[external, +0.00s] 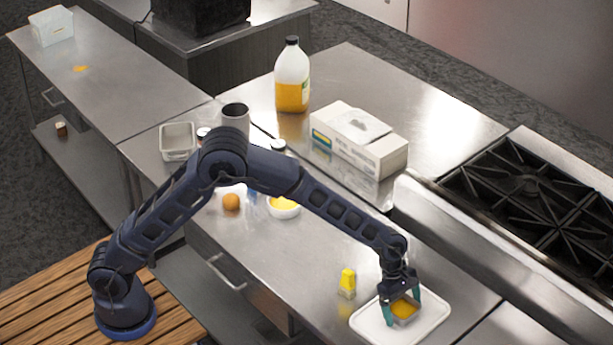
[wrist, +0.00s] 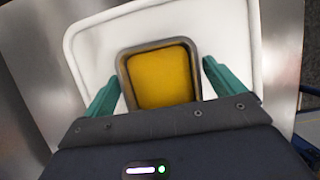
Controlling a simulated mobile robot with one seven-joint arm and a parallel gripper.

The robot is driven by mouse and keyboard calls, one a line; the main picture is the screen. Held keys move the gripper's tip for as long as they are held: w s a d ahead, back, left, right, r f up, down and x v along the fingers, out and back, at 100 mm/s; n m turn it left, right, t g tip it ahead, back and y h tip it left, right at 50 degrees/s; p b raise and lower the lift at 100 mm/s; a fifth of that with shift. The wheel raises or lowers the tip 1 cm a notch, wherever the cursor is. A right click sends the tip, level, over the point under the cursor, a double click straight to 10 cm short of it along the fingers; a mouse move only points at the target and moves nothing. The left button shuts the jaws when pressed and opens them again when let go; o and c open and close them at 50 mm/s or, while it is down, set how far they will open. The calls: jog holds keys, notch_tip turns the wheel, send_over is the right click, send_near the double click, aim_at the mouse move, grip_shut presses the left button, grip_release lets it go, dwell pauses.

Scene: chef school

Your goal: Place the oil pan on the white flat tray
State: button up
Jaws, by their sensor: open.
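The oil pan is a small square metal pan of yellow-orange oil (external: 404,309). It sits over the white flat tray (external: 372,326), inside the tray's rim as seen from both views. In the wrist view the pan (wrist: 160,76) lies between my two teal fingertips, and the white tray (wrist: 88,50) spreads around and beyond it. My gripper (external: 402,300) points down at the pan. It also shows in the wrist view (wrist: 158,85), open, with a gap between each finger and the pan's sides. The pan's near edge is hidden by my gripper body.
A small yellow-capped container (external: 347,283) stands left of the tray. A white bowl of yellow contents (external: 284,207), an orange ball-like item (external: 231,202) and a white box (external: 358,140) are farther back on the counter. A black-grated stove (external: 540,185) lies to the right.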

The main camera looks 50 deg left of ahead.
jog(key=v, duration=1.2)
jog(key=s+a+r+m+t, duration=0.1)
jog(key=s+a+r+m, duration=0.3)
jog(key=a, duration=0.6)
jog(key=s+a+r+m, duration=0.1)
jog(key=s+a+r, duration=0.1)
jog(key=a+r, duration=0.65)
jog(key=s+a+r+m+t, duration=0.1)
jog(key=s+a+r+m, duration=0.2)
jog(key=a, duration=0.9)
jog(key=s+a+f+m+t+y, duration=0.1)
jog(key=s+a+m+y, duration=0.3)
jog(key=s+a+m, duration=0.6)
jog(key=s+a+t, duration=0.1)
jog(key=s+a, duration=1.2)
jog(key=s, duration=0.2)
jog(key=shift+t, duration=0.3)
